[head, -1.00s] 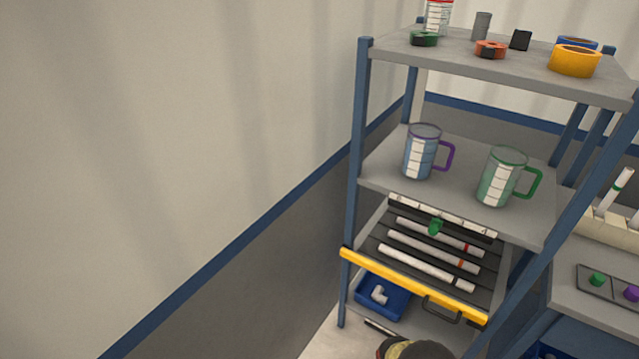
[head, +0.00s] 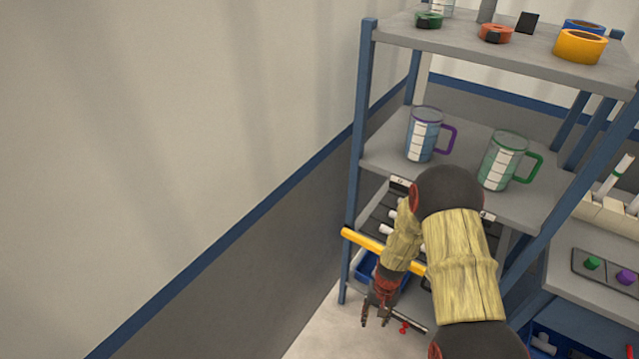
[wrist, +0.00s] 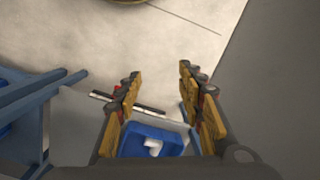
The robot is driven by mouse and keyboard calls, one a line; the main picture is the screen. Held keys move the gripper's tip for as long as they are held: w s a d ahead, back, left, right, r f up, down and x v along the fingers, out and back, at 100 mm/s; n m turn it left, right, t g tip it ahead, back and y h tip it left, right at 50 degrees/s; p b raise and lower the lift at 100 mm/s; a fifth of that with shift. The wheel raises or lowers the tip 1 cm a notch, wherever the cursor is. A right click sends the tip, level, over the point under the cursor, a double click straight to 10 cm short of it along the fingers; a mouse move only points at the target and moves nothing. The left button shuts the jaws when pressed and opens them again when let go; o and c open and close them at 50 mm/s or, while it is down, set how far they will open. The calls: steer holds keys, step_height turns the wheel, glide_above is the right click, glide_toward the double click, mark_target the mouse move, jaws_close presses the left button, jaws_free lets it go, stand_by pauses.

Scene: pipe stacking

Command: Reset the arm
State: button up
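My arm (head: 460,260) reaches up in front of the shelf rack in the head view, bent at the elbow, with its forearm angled down. My gripper (head: 377,318) hangs low beside the rack's bottom shelf. In the wrist view my gripper (wrist: 160,76) has its two fingers spread apart, with nothing between the tips. A blue bin (wrist: 136,147) with a white pipe fitting (wrist: 153,147) shows beyond the fingers. A dark and white rod (wrist: 148,108) lies partly behind the left finger.
The rack's yellow-edged rack of pipes (head: 362,240) is partly hidden by my arm. A purple-handled mug (head: 422,138) and a green-handled mug (head: 500,162) stand on the middle shelf. The wall (head: 190,150) is close at left.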

steer(key=s+r+t+p, duration=0.1)
steer(key=s+r, duration=0.5)
steer(key=r, duration=1.2)
steer(key=s+r+n+t+p, duration=0.1)
steer(key=s+r, duration=0.5)
steer(key=r, duration=1.3)
steer(key=s+r+n+t+p, duration=0.1)
steer(key=s+r+t, duration=0.4)
steer(key=r, duration=1.3)
steer(key=shift+s+d+r+h+p, duration=0.25)
steer(key=shift+s+d+h+p, duration=0.15)
steer(key=shift+s+p, duration=0.55)
steer(key=shift+s, duration=0.1)
